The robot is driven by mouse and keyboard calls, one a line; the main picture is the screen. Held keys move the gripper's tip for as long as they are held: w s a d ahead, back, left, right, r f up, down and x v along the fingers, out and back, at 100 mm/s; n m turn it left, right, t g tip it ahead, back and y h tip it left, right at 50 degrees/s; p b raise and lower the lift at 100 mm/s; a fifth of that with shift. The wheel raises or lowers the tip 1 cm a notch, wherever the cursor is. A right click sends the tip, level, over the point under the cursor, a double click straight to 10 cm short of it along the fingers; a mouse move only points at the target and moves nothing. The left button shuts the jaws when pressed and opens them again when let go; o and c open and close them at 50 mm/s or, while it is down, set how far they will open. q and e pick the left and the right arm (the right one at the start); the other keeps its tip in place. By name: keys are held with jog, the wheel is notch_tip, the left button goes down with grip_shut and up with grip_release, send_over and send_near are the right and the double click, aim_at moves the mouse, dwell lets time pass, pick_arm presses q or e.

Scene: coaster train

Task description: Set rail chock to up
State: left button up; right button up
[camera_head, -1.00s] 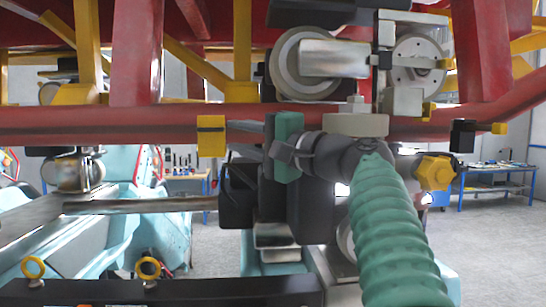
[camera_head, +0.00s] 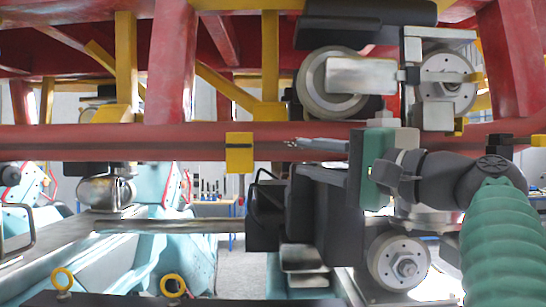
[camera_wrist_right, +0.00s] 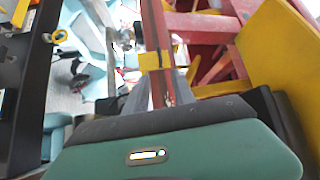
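A yellow block (camera_head: 239,153) sits around the red rail tube in the head view and hangs a little below it. It is the likeliest rail chock, but I cannot tell for sure. It also shows in the right wrist view (camera_wrist_right: 152,60), ahead of the fingers. My right gripper (camera_head: 300,143) is in front of the red rail, its grey fingers pointing left, with a gap between the fingertips and the block. In the right wrist view, the fingers (camera_wrist_right: 162,92) stand apart with red rail showing between them. My left gripper is not in view.
White-grey wheels (camera_head: 335,85) and a metal wheel (camera_head: 400,262) sit around the red rail (camera_head: 90,143). A black box assembly (camera_head: 315,215) stands below my right gripper. Yellow struts (camera_head: 127,60) rise above the rail. A yellow panel fills the wrist view's right side (camera_wrist_right: 285,60).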

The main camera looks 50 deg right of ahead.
jog(key=p, duration=0.7)
send_near(240, 147)
jog(key=w, duration=0.2)
jog(key=w+r, duration=0.1)
jog(key=w, duration=0.5)
jog(key=shift+d+r, duration=0.2)
jog(key=shift+d, duration=0.1)
jog(key=shift+w+d+f+p, duration=0.1)
jog(key=shift+w+p, duration=0.25)
jog(key=shift+w, duration=0.2)
jog(key=shift+f, duration=0.1)
jog(key=shift+c, duration=0.3)
grip_shut()
jog(key=shift+w+f, duration=0.1)
jog(key=shift+f, duration=0.15)
